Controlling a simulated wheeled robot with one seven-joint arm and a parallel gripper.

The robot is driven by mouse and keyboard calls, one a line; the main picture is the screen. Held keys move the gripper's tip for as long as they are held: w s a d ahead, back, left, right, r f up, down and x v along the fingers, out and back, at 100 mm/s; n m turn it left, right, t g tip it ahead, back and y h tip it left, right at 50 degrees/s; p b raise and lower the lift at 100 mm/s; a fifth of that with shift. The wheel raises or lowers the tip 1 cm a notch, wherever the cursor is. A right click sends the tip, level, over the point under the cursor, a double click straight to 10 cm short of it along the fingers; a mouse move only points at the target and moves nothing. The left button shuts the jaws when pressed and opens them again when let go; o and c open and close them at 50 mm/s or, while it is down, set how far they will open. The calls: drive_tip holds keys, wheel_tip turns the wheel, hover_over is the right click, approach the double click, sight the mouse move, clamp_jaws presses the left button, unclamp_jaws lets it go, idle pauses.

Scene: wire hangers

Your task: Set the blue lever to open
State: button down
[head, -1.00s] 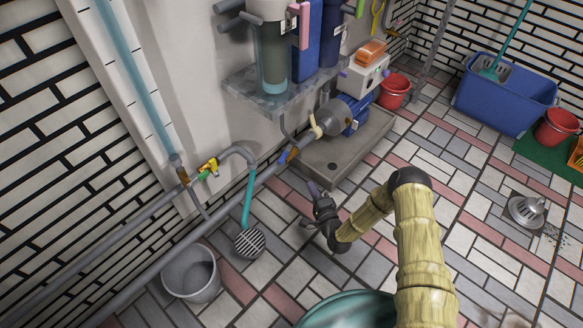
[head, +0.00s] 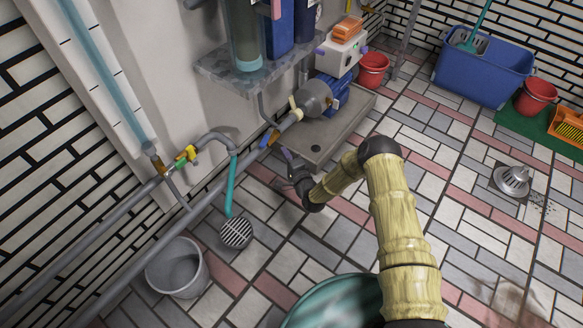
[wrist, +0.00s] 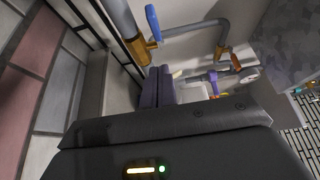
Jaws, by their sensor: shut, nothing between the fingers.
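The blue lever (head: 265,140) sits on a brass-coloured valve in the grey pipe, left of the pump in the head view. In the wrist view the blue lever (wrist: 152,22) rises from the brass valve body (wrist: 138,48), beyond my fingers. It lies roughly along the pipe there; its exact angle is hard to tell. My gripper (head: 287,154) is just to the lower right of the lever in the head view, apparently not touching it. In the wrist view my gripper's fingers (wrist: 158,86) are together and empty, pointing toward the pipes.
A yellow-and-green valve (head: 186,156) is on the upper pipe to the left. The pump (head: 318,97) stands on a grey plinth (head: 347,130) right of the lever. A grey bucket (head: 177,268) and a floor drain (head: 236,233) are below the pipes.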

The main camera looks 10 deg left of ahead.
sight(267, 137)
drive_tip(key=shift+w+a+b, duration=0.25)
drive_tip(key=shift+a+b, duration=0.2)
drive_tip(key=shift+a, duration=0.4)
drive_tip(key=shift+w+a+b, duration=0.2)
drive_tip(key=shift+a+b, duration=0.25)
drive_tip(key=shift+a, duration=0.35)
drive_tip(key=shift+w+a+b, duration=0.25)
drive_tip(key=shift+a+b, duration=0.2)
drive_tip(key=shift+a, duration=0.4)
